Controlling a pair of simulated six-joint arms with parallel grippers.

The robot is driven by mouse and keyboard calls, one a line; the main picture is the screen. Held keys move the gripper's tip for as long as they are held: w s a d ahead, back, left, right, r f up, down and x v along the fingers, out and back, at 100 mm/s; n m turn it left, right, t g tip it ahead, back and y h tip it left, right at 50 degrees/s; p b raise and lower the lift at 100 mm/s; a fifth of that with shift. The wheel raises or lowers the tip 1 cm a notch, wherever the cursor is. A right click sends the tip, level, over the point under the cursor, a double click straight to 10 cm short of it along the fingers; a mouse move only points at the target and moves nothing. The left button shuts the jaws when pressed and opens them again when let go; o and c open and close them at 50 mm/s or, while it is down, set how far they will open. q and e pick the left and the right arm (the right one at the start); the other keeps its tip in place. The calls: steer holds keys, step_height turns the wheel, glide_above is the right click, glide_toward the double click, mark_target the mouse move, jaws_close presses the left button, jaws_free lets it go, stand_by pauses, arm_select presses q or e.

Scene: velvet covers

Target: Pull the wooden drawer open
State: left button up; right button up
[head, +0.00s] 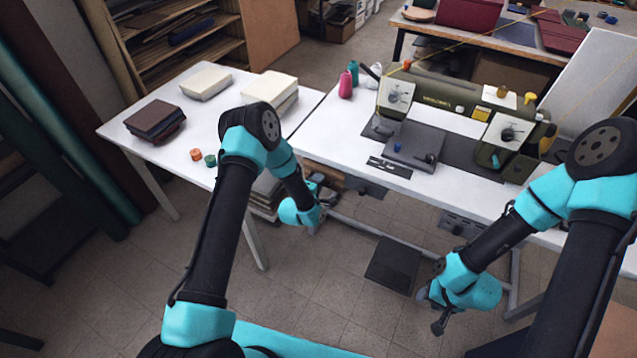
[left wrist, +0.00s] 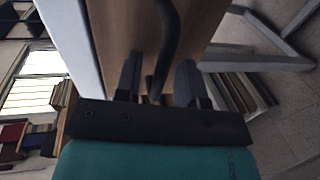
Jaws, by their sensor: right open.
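The wooden drawer front (left wrist: 125,32) fills the upper middle of the left wrist view, under a white tabletop edge. Its dark curved handle (left wrist: 171,35) reaches down between the fingers of my left gripper (left wrist: 158,75). The fingers are apart, with gaps visible beside the handle; contact is not clear. In the head view my left gripper (head: 326,190) is under the sewing table's left end, where only a brown strip of the drawer (head: 325,172) shows behind the arm. My right gripper (head: 431,308) is open and empty, low in front of the table.
The white sewing table (head: 340,135) carries a green sewing machine (head: 440,92) and spools. A white side table (head: 130,125) at left holds covers and paper blocks. Stacked boards (left wrist: 235,92) stand beside the drawer. Floor in front is mostly clear, with a dark pedal (head: 393,265).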

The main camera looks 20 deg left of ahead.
arm_select(q)
steer(key=shift+w+d, duration=0.1)
steer(key=shift+w, duration=0.15)
steer(key=shift+c, duration=0.4)
jaws_close()
